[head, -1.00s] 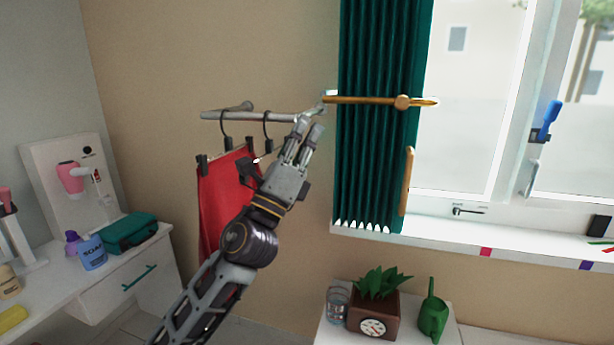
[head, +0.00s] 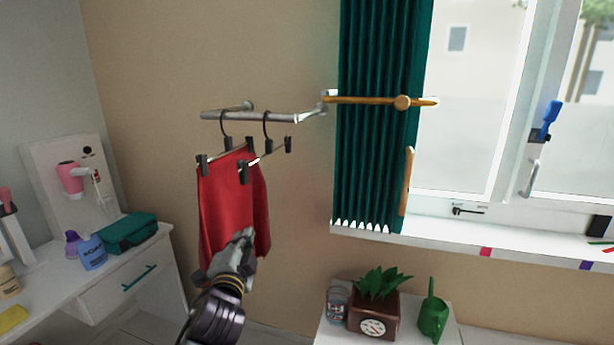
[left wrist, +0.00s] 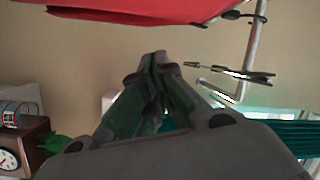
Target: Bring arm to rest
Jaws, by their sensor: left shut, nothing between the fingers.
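My left gripper (head: 245,240) is low in front of the red cloth in the head view, below the rail and apart from it. Its fingers (left wrist: 158,65) are together with nothing between them in the left wrist view. The red cloth (head: 225,195) hangs by clips from a hanger on the metal wall rail (head: 260,117). Its edge also shows at the top of the left wrist view (left wrist: 150,8). A second clip hanger (head: 268,155) hangs empty beside it on the rail. My right gripper is not in view.
A white desk (head: 60,262) with a teal case (head: 125,232) and bottles stands at the left. A low white table holds a potted plant (head: 377,282) and a green watering can (head: 432,315). A green curtain (head: 375,150) and window are at the right.

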